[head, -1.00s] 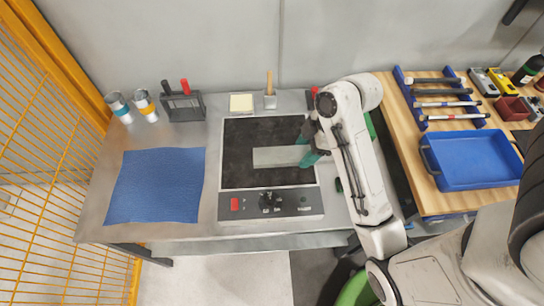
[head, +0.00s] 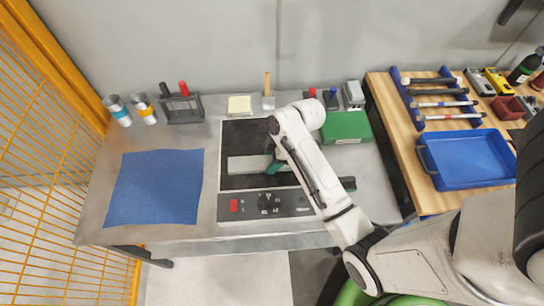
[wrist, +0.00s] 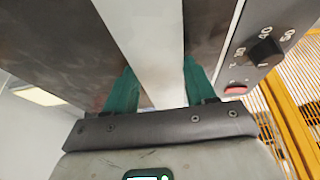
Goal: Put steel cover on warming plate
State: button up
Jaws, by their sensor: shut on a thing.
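The warming plate (head: 245,133) is a black square top in a light frame, with a front panel (head: 292,205) carrying a red switch and a black knob. The steel cover is a pale grey flat bar (head: 246,165) over the black top, left of my gripper (head: 273,166). In the wrist view the cover (wrist: 150,35) runs between the two green fingers of my gripper (wrist: 160,85), which is shut on it. The dark plate shows on both sides of it. My arm hides the cover's right part in the head view. I cannot tell whether the cover touches the plate.
A blue cloth (head: 155,187) lies left of the plate. Cans (head: 145,108), a tool rack (head: 183,107), a yellow pad (head: 240,104) and a brush holder (head: 268,101) stand along the back. A green box (head: 346,127) is at right. A blue tray (head: 466,160) is on the wooden bench.

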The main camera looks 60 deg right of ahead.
jog(key=o, duration=1.1)
jog(key=shift+o, duration=0.2)
jog(key=v, duration=1.2)
jog(key=s+a+f+m+g+h, duration=0.1)
jog(key=s+a+f+m, duration=0.2)
jog(key=s+a, duration=0.3)
jog(key=s+a+f+m+g+h, duration=0.1)
jog(key=s+a+f+m+h, duration=0.1)
jog(key=s+a+m, duration=0.3)
jog(key=shift+s+a+f, duration=0.4)
jog(key=shift+s+a, duration=0.2)
